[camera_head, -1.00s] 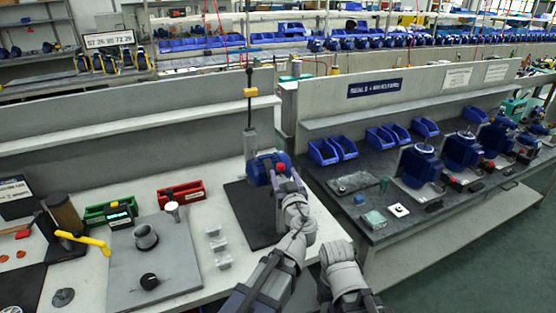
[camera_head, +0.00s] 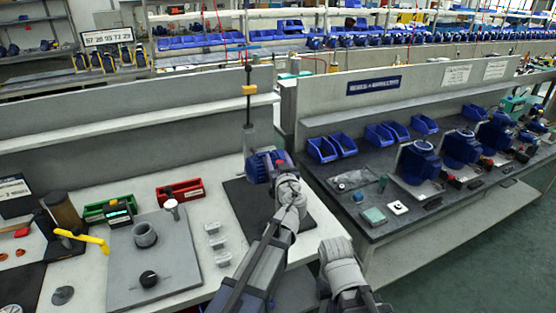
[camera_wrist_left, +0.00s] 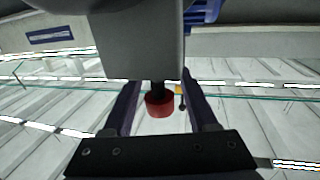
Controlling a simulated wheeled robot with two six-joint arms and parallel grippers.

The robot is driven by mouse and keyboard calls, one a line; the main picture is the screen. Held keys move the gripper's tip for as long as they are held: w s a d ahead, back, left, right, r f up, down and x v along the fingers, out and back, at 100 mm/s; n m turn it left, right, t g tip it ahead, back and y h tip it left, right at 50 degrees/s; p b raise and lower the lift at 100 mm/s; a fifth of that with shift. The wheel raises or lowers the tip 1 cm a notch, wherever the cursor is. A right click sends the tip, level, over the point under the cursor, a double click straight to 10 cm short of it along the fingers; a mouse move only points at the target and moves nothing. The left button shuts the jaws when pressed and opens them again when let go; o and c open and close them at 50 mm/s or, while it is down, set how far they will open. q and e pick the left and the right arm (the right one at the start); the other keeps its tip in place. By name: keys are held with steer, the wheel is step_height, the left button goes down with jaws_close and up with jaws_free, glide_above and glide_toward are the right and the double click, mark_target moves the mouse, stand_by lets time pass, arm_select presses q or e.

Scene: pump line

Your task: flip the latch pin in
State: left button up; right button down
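The blue pump (camera_head: 259,168) sits on a dark mat on the left bench. My left gripper (camera_head: 279,167) is at the pump's right side and covers part of it. In the left wrist view, a red knob (camera_wrist_left: 159,105) on a short black stem, apparently the latch pin, sticks out from a grey block (camera_wrist_left: 135,45). My left gripper's two fingers (camera_wrist_left: 163,108) stand apart on either side of the knob, with gaps showing, so it is open. My right arm shows low in the head view, but its gripper cannot be seen.
The dark mat (camera_head: 239,206) has bare room in front of the pump. A pole with a yellow block (camera_head: 249,90) rises behind the pump.

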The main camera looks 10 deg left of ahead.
arm_select(q)
jaws_close()
stand_by(1.2)
